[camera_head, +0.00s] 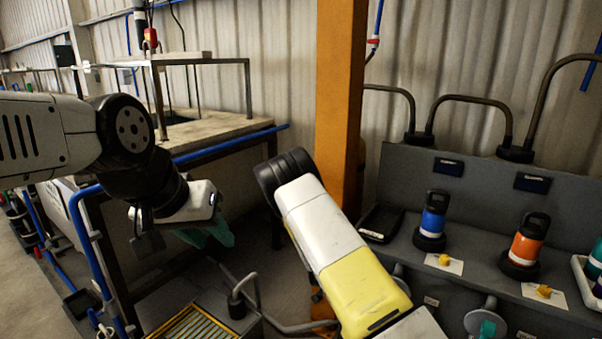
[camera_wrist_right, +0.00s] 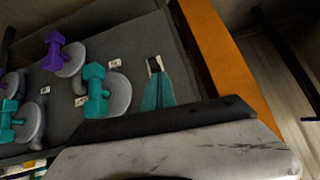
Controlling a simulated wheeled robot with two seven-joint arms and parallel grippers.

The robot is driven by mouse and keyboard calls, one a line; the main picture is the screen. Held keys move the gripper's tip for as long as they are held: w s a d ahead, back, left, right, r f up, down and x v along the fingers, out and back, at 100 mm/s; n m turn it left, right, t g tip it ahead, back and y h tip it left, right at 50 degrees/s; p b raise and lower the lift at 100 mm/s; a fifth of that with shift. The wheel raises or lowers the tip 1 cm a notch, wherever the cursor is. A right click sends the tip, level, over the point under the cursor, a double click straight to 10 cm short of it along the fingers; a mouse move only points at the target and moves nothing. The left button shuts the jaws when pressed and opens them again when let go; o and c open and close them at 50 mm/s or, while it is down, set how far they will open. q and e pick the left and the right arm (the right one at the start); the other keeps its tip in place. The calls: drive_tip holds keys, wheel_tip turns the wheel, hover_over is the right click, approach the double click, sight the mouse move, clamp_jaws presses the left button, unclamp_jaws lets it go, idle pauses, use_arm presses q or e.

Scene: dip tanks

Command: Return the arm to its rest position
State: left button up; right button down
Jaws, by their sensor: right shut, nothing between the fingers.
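My left arm comes in from the left in the head view. Its gripper (camera_head: 212,236) hangs below the wrist, with teal fingers partly hidden behind the pale wrist housing, so the gap between them does not show. My right arm's white and yellow link rises from the bottom centre to a black joint; its gripper is out of the head view. In the right wrist view my right gripper (camera_wrist_right: 155,66) has its teal fingers together and empty, in front of the dark grey panel (camera_wrist_right: 135,40). The fingers look apart from the handles on their left.
An orange post (camera_head: 340,90) stands behind my right arm. The grey console (camera_head: 390,170) at right carries a blue-topped device (camera_head: 433,215) and an orange-topped one (camera_head: 527,240). A bench (camera_head: 200,130) with blue pipes stands left. Teal (camera_wrist_right: 95,88) and purple handles (camera_wrist_right: 54,50) stick out from the panel.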

drive_tip(key=s+a+r+n+g+y, duration=0.15)
drive_tip(key=s+r, duration=0.25)
drive_tip(key=r, duration=0.6)
drive_tip(key=s+a+r+n+y, duration=0.1)
drive_tip(key=s+a+r+y, duration=0.25)
drive_tip(key=r, duration=0.75)
drive_tip(key=s+a+r+n+y, duration=0.15)
drive_tip(key=s+r, duration=0.25)
drive_tip(key=r, duration=0.6)
drive_tip(key=s+d+r+n, duration=0.2)
drive_tip(key=s+r, duration=0.4)
drive_tip(key=s, duration=0.5)
drive_tip(key=s+d+r+n, duration=0.2)
drive_tip(key=s+r, duration=0.4)
drive_tip(key=s, duration=0.5)
drive_tip(key=shift+s+d, duration=0.2)
drive_tip(key=shift+r, duration=0.1)
